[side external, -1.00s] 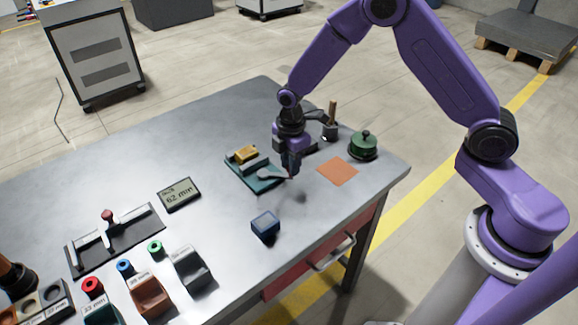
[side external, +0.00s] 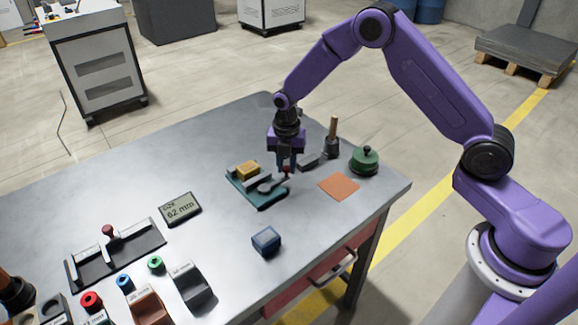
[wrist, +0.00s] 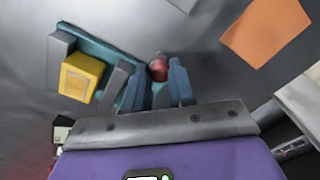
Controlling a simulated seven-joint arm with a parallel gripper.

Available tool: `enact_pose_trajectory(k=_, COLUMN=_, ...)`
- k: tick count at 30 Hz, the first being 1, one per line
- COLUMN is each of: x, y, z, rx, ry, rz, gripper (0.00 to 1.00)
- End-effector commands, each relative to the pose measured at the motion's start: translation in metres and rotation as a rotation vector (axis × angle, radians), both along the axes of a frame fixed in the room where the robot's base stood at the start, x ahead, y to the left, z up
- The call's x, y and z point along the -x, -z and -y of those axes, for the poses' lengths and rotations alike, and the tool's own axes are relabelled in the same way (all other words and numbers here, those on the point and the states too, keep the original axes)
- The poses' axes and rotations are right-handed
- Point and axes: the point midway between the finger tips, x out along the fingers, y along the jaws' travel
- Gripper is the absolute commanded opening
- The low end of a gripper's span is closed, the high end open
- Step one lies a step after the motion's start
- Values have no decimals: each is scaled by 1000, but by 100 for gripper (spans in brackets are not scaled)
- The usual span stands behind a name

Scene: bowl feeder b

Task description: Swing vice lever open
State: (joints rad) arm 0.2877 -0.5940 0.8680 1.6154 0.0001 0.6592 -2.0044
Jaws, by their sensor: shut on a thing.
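The vice (side external: 264,205) is a teal base with grey jaws on the table, and it also shows in the wrist view (wrist: 97,47). A yellow block (side external: 246,170) sits between its jaws; it shows in the wrist view too (wrist: 82,77). The vice lever (side external: 271,186) is a grey bar slanting up to the right, ending in a red knob (wrist: 158,68). My gripper (side external: 287,168) is upright over the lever's end, its fingers (wrist: 161,82) shut on the red knob. The lever's bar is partly hidden in the wrist view.
An orange mat (side external: 339,187) lies right of the vice, with a green lidded object (side external: 365,160) and a wooden-handled tool (side external: 332,140) behind. A blue box (side external: 266,241) stands in front. A display (side external: 180,209) reading 62 mm lies left. Table between these is clear.

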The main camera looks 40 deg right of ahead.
Motion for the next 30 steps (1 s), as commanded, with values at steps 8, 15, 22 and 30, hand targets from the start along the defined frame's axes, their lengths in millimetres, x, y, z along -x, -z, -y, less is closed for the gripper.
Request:
enact_pose_trajectory(k=8, x=-6, y=0, z=1, rx=-1, ry=-55, rz=4, gripper=0)
enact_pose_trajectory(k=15, x=-6, y=-1, z=1, rx=-1, ry=-62, rz=5, gripper=0)
enact_pose_trajectory(k=22, x=-6, y=-1, z=1, rx=-1, ry=-61, rz=6, gripper=44)
enact_pose_trajectory(k=30, x=-5, y=0, z=0, rx=0, ry=-61, rz=3, gripper=51)
